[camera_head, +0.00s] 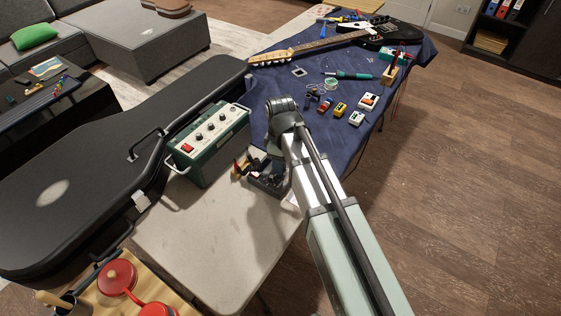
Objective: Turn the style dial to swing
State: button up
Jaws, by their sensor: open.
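A green box with a pale top panel (207,145) stands on the table, left of my arm. A row of small dark dials (210,127) runs along its top, with a red part (187,148) at its near end. The dials' labels and pointer positions are too small to read, so I cannot tell which is the style dial. My gripper (240,169) is low over the table, just right of the box's near end and apart from the dials. Its fingers are open, and I see nothing held between them.
A large black guitar case (100,170) lies left of the box. Small pedals (340,109), a guitar (310,48) and tools lie on the blue cloth (285,85) behind. Red pots (117,278) stand at the front left. The pale table (200,250) is clear in front.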

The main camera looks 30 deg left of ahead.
jog(key=shift+f, duration=0.35)
grip_shut()
dwell(0.3)
